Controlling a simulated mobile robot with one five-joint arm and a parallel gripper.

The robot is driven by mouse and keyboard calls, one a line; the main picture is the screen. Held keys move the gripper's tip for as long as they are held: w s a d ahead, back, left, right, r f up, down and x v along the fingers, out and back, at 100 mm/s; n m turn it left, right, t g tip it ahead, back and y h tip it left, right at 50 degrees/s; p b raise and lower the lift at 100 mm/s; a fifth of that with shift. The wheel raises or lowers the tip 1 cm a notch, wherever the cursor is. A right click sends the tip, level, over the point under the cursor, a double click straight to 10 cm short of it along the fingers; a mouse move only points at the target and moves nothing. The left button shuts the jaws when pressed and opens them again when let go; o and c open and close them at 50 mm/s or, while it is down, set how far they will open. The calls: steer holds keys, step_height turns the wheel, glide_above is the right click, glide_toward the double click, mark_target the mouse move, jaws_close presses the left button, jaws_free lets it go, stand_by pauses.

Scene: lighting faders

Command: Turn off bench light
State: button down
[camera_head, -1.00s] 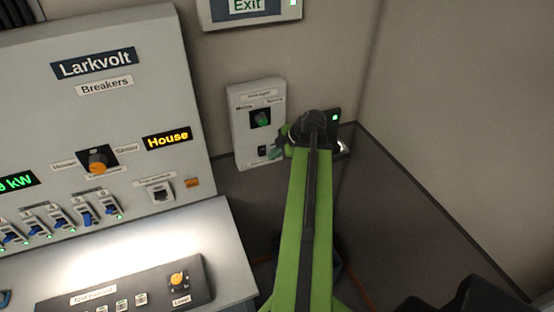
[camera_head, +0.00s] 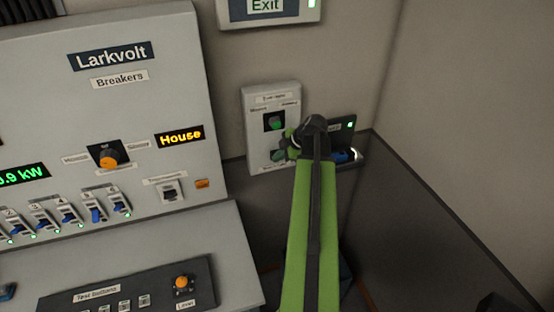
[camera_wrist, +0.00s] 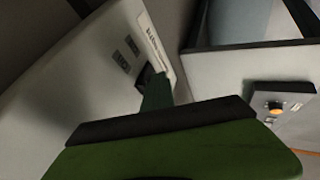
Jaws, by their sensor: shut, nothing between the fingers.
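A pale control box (camera_head: 257,112) is fixed to the wall in the head view, with a green knob (camera_head: 274,121) on its upper half. Its small labels are too blurred to read. My gripper (camera_head: 280,155) is shut and empty at the lower part of this box, hiding the control there. In the wrist view the box (camera_wrist: 90,75) fills the left side, and my green fingertip (camera_wrist: 156,92) is at or very near a dark switch opening (camera_wrist: 146,76); contact cannot be told. The bench top (camera_head: 190,230) is dim, and the bench lamp is not in view.
The Larkvolt breaker panel (camera_head: 150,70) stands left, with an orange knob (camera_head: 109,156) and several blue breakers. A test-buttons console (camera_head: 85,300) lies on the bench. A dark holder (camera_head: 349,132) with a green light is right of the box. An exit sign (camera_head: 265,8) hangs above.

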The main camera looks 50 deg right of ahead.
steer(key=shift+s+d+r+p, duration=0.1)
steer(key=shift+d+r+p, duration=0.1)
steer(key=shift+r+p, duration=0.65)
steer(key=shift+a, duration=0.1)
steer(key=s+a+f+p+v, duration=0.1)
steer(key=s+p+v, duration=0.1)
steer(key=p+v, duration=0.6)
steer(key=a+v, duration=0.1)
steer(key=v, duration=0.2)
steer(key=shift+s+r+p, duration=0.25)
steer(key=shift+s+p, duration=0.1)
steer(key=shift+s, duration=0.05)
steer(key=shift+d, duration=0.1)
